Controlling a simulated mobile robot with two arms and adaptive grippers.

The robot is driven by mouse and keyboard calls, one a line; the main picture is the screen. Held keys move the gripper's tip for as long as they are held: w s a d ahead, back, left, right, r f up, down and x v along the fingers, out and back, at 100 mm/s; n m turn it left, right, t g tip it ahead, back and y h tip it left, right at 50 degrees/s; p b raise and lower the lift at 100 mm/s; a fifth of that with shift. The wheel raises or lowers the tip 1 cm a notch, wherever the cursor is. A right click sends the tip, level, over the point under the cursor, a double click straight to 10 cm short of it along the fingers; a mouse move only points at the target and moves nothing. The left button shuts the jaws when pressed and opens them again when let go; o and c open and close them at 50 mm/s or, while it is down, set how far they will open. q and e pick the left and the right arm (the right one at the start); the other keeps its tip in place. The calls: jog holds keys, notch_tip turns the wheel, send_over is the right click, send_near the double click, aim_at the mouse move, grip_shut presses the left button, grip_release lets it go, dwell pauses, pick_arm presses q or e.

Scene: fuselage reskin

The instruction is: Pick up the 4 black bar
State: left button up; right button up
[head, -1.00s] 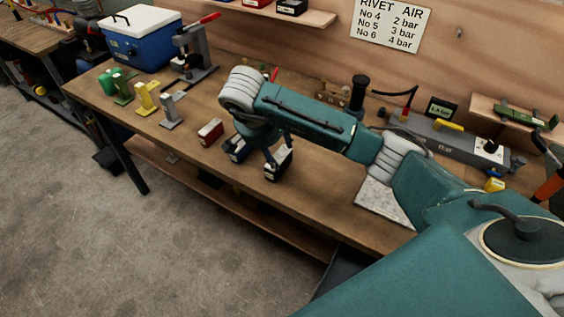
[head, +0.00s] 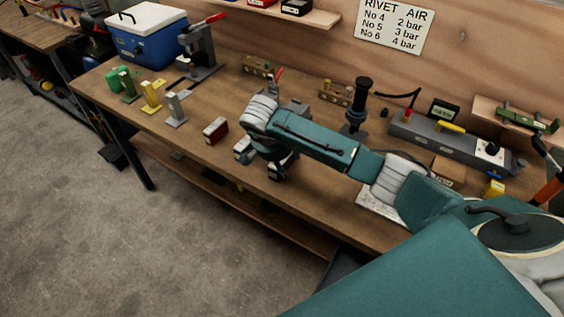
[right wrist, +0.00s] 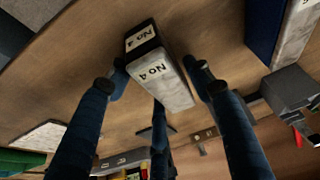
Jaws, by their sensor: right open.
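The black bar (right wrist: 141,38) has a pale top and "No 4" labels. It stands on the workbench between the spread fingers of my right gripper (right wrist: 160,84) in the right wrist view. The fingertips are beside it, with gaps visible. In the head view, my right gripper (head: 277,162) is low over the bench's front part and hides most of the black bar (head: 274,174). My right gripper is open. My left gripper is not in view.
A blue bar (right wrist: 267,24) stands close by, partly hidden by my arm in the head view. A red bar (head: 216,130) stands left of it. Grey, yellow and green stands (head: 129,87) are farther left. A black-topped post (head: 357,105) rises behind my arm.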

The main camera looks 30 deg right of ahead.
jog(key=shift+f, duration=0.1)
grip_shut()
jog(key=shift+w, duration=0.2)
jog(key=shift+r, duration=0.2)
